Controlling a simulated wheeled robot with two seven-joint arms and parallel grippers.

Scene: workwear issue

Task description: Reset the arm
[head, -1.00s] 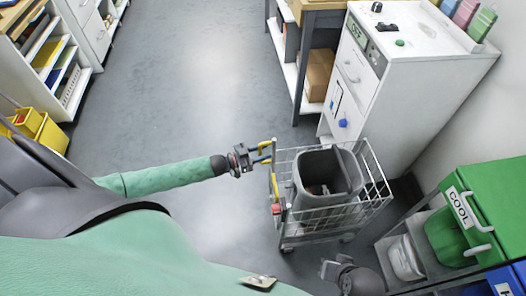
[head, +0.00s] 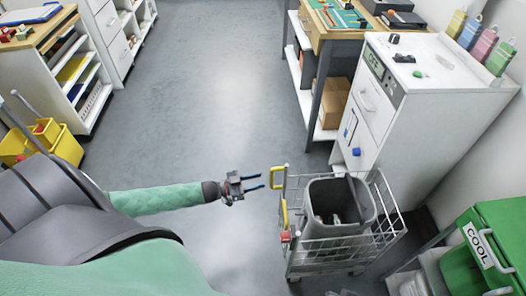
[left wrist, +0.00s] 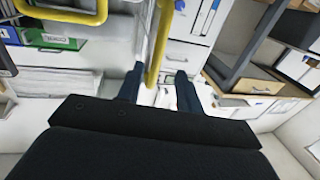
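My left gripper (head: 254,181) is open and empty, its two blue fingers pointing right. It also shows in the left wrist view (left wrist: 158,88), fingers apart with nothing between them. The yellow handle (head: 277,178) of the wire cart (head: 297,243) is just right of the fingertips, with a small gap. A yellow bar (left wrist: 158,45) crosses the left wrist view ahead of the fingers. Only a sliver of what seems to be my right gripper shows at the bottom edge of the head view; its fingers are hidden.
The cart holds a grey bin (head: 322,228) with small items inside. A white cabinet (head: 405,125) and a workbench (head: 318,40) stand behind it. A green lidded bin (head: 505,225) marked COOL is at the right. Yellow buckets (head: 62,146) are at the left. Open grey floor (head: 200,80) lies between.

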